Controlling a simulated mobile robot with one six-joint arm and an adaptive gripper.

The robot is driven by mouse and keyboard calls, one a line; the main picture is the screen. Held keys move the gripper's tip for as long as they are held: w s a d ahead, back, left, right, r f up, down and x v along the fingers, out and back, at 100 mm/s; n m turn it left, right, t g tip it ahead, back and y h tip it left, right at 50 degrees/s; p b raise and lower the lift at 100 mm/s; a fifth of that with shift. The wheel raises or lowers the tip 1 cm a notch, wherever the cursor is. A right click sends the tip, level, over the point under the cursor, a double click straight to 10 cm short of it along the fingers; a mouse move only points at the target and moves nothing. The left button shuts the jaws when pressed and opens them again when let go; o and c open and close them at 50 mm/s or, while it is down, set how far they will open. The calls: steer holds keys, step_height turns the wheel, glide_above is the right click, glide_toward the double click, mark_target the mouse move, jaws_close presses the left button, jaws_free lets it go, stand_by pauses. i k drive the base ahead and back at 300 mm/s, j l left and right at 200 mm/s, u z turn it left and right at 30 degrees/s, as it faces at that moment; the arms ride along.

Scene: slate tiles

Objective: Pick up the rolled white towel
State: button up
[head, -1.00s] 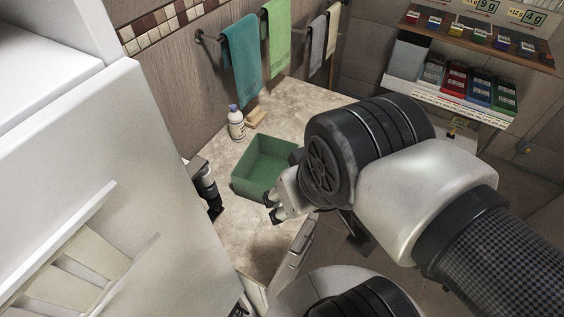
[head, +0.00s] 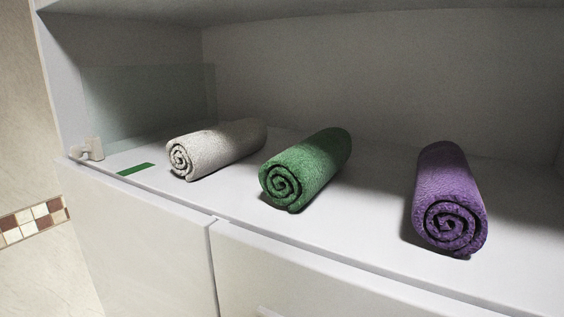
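A rolled white towel (head: 215,149) lies on its side on a white shelf (head: 350,232), left of the other rolls. Its spiral end faces the front left, close to the shelf's front edge. Nothing touches it. My gripper is not in the head view now, so its state is hidden.
A rolled green towel (head: 306,168) lies right of the white one with a narrow gap. A rolled purple towel (head: 450,200) lies farther right. A clear panel (head: 150,108) and a small pale fitting (head: 88,149) stand at the left, near a flat green strip (head: 136,169).

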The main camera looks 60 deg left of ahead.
mark_target(199, 154)
steer(key=u, duration=2.1)
